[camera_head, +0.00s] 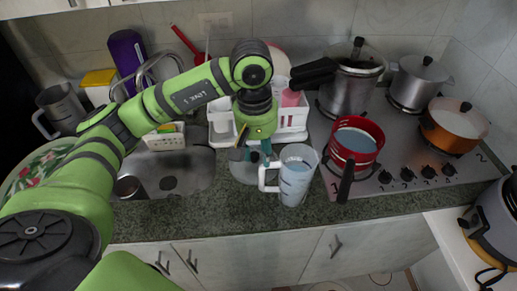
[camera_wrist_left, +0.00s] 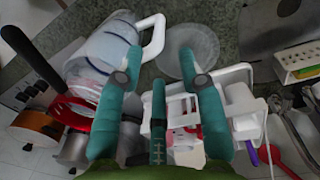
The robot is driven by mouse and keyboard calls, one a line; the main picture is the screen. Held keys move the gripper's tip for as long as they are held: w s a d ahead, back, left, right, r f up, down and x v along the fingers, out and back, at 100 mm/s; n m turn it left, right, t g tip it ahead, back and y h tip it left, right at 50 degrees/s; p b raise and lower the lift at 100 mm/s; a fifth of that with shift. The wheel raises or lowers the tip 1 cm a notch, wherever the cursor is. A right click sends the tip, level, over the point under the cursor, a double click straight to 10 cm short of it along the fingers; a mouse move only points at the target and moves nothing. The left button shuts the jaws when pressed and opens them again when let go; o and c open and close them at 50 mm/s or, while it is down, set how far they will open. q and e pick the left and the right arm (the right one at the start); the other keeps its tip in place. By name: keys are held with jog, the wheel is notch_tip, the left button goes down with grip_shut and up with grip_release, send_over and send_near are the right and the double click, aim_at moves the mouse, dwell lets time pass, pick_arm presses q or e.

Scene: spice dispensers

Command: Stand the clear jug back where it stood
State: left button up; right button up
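The clear jug (camera_head: 294,180), with a white handle on its left side, stands upright near the counter's front edge. In the left wrist view the jug (camera_wrist_left: 103,48) is at upper left, with its handle (camera_wrist_left: 155,36) just beyond the left fingertip. My left gripper (camera_head: 265,150) points down just left of and behind the jug. In the left wrist view its teal fingers (camera_wrist_left: 162,62) are spread, with nothing clasped between them. Contact with the handle cannot be told. Another greyish jug (camera_head: 62,107) with a white handle stands at the far left. My right gripper is not in view.
A translucent bowl (camera_wrist_left: 192,48) lies close to the fingers. A white rack (camera_head: 296,128) stands behind. The red pot (camera_head: 356,150) is right of the jug, its black handle (camera_head: 346,184) pointing forward. The sink (camera_head: 180,172) is left; several pots occupy the stove.

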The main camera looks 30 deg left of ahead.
pick_arm(q)
jog(key=shift+s+r, duration=0.1)
jog(key=shift+r, duration=1.3)
